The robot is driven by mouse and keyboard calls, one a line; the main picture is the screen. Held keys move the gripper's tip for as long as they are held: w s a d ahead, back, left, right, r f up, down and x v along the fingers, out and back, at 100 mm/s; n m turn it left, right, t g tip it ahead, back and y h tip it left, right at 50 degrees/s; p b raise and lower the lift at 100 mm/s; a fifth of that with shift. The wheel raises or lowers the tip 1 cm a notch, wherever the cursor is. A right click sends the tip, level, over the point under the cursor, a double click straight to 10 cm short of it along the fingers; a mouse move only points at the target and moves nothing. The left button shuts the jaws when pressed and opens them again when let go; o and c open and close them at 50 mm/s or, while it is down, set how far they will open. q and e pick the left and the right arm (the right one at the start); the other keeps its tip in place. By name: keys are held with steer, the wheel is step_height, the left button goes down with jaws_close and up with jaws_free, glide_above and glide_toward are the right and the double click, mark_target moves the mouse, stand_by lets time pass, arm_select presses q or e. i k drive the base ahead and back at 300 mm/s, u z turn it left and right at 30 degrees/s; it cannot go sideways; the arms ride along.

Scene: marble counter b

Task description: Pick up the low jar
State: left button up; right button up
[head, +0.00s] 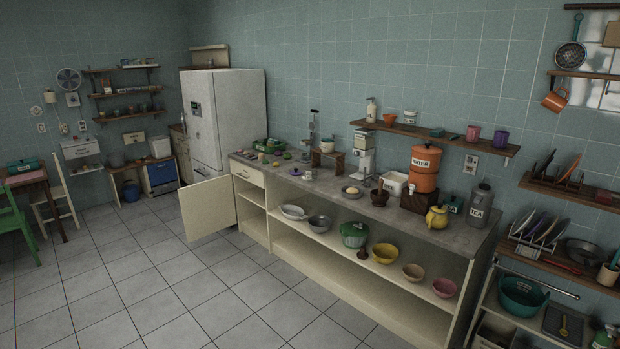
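No thing in the head view is clearly marked as the low jar, and I cannot tell which one it is. A tall grey jar labelled TEA (480,206) stands upright at the right end of the counter. A squat yellow pot (437,217) stands left of it near the front edge. A green pot (354,235) sits on the shelf below the counter top. Neither of my grippers is in view.
The counter (333,196) runs along the right wall, with an orange water container (424,170) on it and several bowls on its open lower shelf. A cabinet door (208,207) stands open over the floor. The tiled floor (130,270) in front is clear.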

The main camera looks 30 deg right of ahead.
mark_target(311, 172)
steer(key=z, duration=0.15)
steer(key=i, duration=0.65)
steer(key=z, duration=0.7)
steer(key=i, duration=2.4)
steer(key=z, duration=0.25)
